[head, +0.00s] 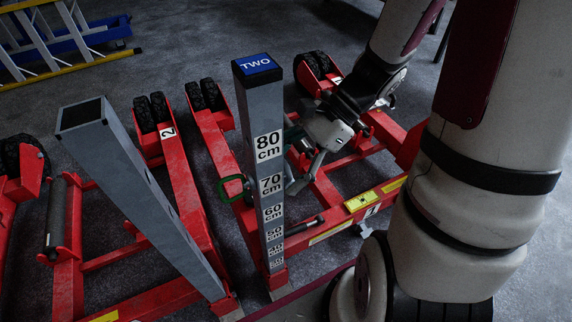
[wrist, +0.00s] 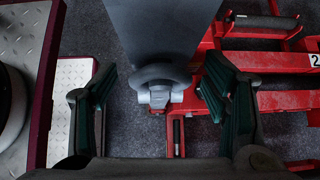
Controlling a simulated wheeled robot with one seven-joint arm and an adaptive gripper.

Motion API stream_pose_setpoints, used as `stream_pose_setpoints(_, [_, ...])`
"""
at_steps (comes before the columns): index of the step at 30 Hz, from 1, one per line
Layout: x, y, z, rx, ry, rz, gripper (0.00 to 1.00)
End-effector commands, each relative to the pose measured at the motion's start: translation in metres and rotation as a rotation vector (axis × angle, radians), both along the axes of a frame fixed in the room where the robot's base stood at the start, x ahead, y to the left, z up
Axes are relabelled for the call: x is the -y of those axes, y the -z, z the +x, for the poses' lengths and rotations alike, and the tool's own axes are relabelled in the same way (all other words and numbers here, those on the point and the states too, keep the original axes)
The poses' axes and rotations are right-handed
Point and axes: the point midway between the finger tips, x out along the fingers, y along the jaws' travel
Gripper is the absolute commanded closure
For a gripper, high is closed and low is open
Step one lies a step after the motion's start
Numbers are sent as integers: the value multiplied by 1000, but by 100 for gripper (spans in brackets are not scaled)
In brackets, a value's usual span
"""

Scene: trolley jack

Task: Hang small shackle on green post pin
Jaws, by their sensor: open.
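The grey steel post (head: 254,120) with the blue "TWO" cap stands upright, and a green loop (head: 233,188), seemingly the post pin's, sticks out on its left side. In the wrist view, the post (wrist: 170,30) fills the top middle. A thick dark grey bow with a pale metal piece, seemingly the small shackle (wrist: 160,76), shows against its near face. My gripper (wrist: 158,97) is open, with one green-padded finger on each side of the shackle and a gap on both sides. Whether the shackle hangs on a pin is hidden. In the head view, my gripper (head: 300,165) is just behind the post, partly hidden.
A second grey post (head: 125,180) leans in view to the left. Red trolley jack frames (head: 185,180) with black wheels surround the posts on grey carpet. A ladder (head: 45,40) lies at the far left. My arm fills the right side.

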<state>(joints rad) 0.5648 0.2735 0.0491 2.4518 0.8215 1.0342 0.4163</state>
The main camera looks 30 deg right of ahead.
Motion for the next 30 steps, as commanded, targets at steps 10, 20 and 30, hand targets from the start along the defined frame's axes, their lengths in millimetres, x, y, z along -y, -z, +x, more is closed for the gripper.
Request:
stream_pose_setpoints(10, [18,-17,1,5,2,-2,32])
stream_pose_setpoints(20, [65,-62,-2,3,1,-2,32])
stream_pose_setpoints(30, [86,-83,-3,1,0,0,32])
